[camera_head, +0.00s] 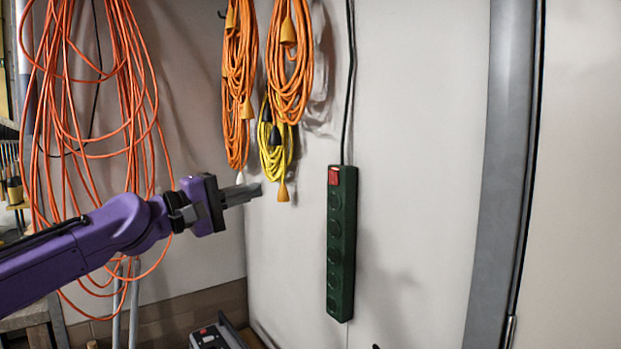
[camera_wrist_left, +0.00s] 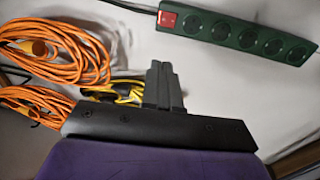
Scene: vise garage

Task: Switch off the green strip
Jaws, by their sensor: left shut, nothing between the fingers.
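The green power strip (camera_head: 341,243) hangs upright on the white wall, right of centre in the head view. Its red switch (camera_head: 334,177) is at the top end, where a black cable enters. In the left wrist view the strip (camera_wrist_left: 234,31) lies across the top right, with the red switch (camera_wrist_left: 167,19) at its left end. My left gripper (camera_head: 258,190) is shut and empty, left of the strip at about the switch's height, and apart from it. The closed fingers (camera_wrist_left: 163,75) also show in the left wrist view. My right gripper is not in view.
Orange cable coils (camera_head: 290,70) and a yellow coil (camera_head: 275,150) hang on the wall left of the strip. Loose orange cable (camera_head: 150,90) hangs further left. A grey door frame (camera_head: 505,170) stands at the right. The wall around the strip is clear.

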